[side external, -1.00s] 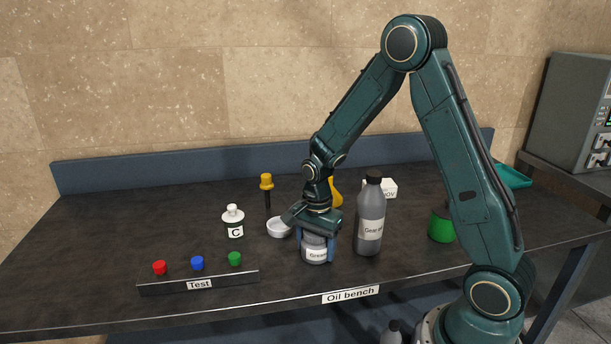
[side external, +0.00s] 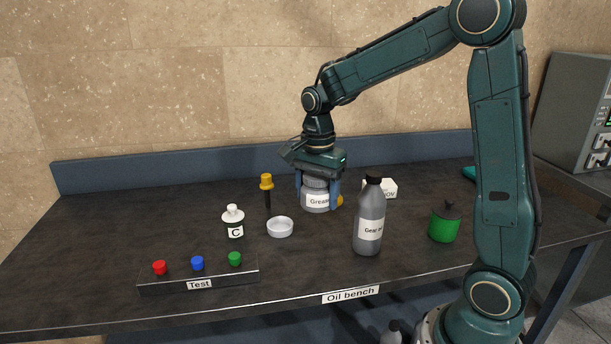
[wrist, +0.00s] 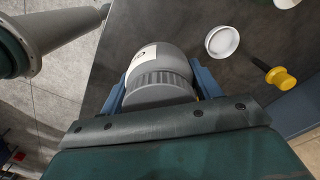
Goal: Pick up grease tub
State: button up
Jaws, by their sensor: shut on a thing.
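The grease tub (side external: 316,201) is a grey tub with a white label reading "Grease". My gripper (side external: 318,188) is shut on it, with one blue finger on each side. The tub is upright and appears to be held above the bench. In the wrist view, the tub (wrist: 157,75) sits between the two blue fingers of my gripper (wrist: 160,90), with its ribbed grey cap toward the camera. The tub's far side is hidden.
A grey gear-oil bottle (side external: 370,220) stands right of the tub. A white dish (side external: 280,227), a yellow-topped tool (side external: 267,190) and a white bottle marked C (side external: 233,222) are to the left. A green can (side external: 445,222) is farther right. The Test rack (side external: 199,278) is at front left.

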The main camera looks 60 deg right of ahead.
notch_tip(320, 180, up, 6)
jog(key=shift+f, duration=0.15)
jog(key=shift+d, duration=0.1)
dwell(0.6)
